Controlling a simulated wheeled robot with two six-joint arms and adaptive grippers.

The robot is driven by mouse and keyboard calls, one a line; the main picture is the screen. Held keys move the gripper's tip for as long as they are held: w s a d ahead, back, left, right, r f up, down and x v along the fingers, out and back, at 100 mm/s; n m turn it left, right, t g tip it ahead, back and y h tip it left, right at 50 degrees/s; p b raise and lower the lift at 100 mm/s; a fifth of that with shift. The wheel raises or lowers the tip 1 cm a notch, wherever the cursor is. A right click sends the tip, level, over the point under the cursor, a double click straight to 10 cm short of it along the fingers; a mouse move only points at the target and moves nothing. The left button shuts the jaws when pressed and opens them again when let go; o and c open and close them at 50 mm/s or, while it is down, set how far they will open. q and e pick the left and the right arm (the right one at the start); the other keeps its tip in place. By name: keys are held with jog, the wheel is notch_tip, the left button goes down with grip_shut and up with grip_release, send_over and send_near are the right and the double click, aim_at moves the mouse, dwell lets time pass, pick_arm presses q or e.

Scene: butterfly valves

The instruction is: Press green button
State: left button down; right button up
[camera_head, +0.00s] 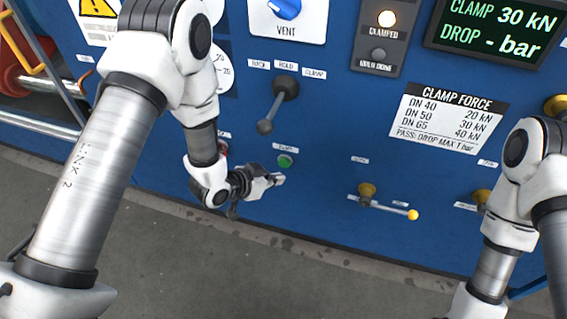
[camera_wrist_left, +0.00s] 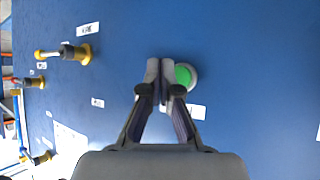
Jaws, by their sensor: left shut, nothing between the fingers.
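The green button (camera_head: 285,161) sits on the blue panel under a small white label in the head view. It also shows in the left wrist view (camera_wrist_left: 184,76) as a green disc in a pale ring, partly covered by the fingertips. My left gripper (camera_head: 279,180) is shut and empty, just below the button in the head view. In the wrist view its closed fingertips (camera_wrist_left: 160,66) lie beside the button and overlap its edge. I cannot tell whether they touch the panel. My right arm shows at the right edge, but its gripper is out of view.
A black lever (camera_head: 275,108) hangs above the button. A brass valve with a yellow-tipped handle (camera_head: 388,207) is to the right. A blue knob (camera_head: 285,8), a lit clamped lamp (camera_head: 387,18) and a display (camera_head: 497,30) are higher up. The grey floor (camera_head: 260,270) below is clear.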

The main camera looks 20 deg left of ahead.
pick_arm(q)
jog(key=s, duration=0.3)
jog(key=shift+s, duration=0.2)
dwell(0.3)
jog(key=s+a+f+n+g+y, duration=0.35)
jog(key=s+f, duration=0.35)
jog(key=s, duration=0.4)
jog(key=s+a+f+n+g+y, duration=0.2)
jog(key=s+a+f+g, duration=0.3)
jog(key=s, duration=0.6)
notch_tip(320, 180, up, 23)
jog(key=s+n+p, duration=0.1)
jog(key=s+p, duration=0.1)
jog(key=p, duration=2.2)
jog(key=shift+s+a+f, duration=0.15)
jog(key=shift+s+a, duration=0.25)
jog(key=shift+a, duration=0.05)
